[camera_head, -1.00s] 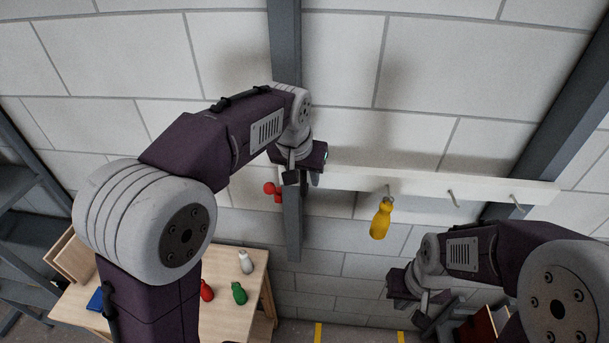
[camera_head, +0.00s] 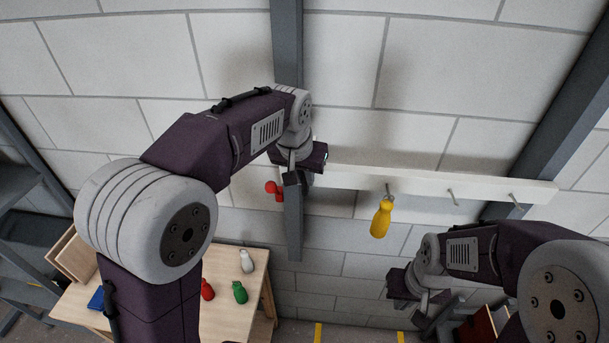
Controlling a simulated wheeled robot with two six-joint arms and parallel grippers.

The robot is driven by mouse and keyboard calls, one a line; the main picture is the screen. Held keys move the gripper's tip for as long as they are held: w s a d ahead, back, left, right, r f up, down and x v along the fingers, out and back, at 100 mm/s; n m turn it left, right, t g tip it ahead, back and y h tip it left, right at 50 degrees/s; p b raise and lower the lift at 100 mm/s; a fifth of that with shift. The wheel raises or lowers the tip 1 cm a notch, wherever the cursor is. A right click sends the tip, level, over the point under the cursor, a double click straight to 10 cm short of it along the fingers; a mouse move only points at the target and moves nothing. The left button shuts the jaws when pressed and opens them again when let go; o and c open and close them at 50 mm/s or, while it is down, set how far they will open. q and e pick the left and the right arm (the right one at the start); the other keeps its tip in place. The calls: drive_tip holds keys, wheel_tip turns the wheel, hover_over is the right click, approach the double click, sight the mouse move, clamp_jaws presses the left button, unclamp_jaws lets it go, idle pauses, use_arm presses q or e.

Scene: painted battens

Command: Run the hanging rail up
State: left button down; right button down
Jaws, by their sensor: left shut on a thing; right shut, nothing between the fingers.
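The hanging rail (camera_head: 425,180) is a long white batten running across the wall, its right end slightly lower in the picture. It has hooks (camera_head: 452,197) along its face. A yellow-handled tool (camera_head: 382,218) hangs from one hook. My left gripper (camera_head: 297,177) is at the rail's left part, in front of a grey post, and is shut on the rail; its contact is largely hidden by the gripper. A red object (camera_head: 273,189) shows just left of the gripper; how it is held up is hidden. My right gripper (camera_head: 425,308) is shut and empty, below the rail and apart from it.
A grey upright post (camera_head: 287,50) stands behind my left gripper, another post (camera_head: 575,100) at the right. A wooden table (camera_head: 185,310) at lower left bears a white (camera_head: 247,261), a red (camera_head: 207,290) and a green (camera_head: 239,292) object. The wall above the rail is clear.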

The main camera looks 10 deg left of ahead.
idle(0.9)
use_arm(q)
wheel_tip(320, 180, up, 14)
drive_tip(key=shift+r, duration=0.15)
idle(0.3)
drive_tip(key=c, duration=1.4)
unclamp_jaws()
drive_tip(key=shift+w, duration=0.25)
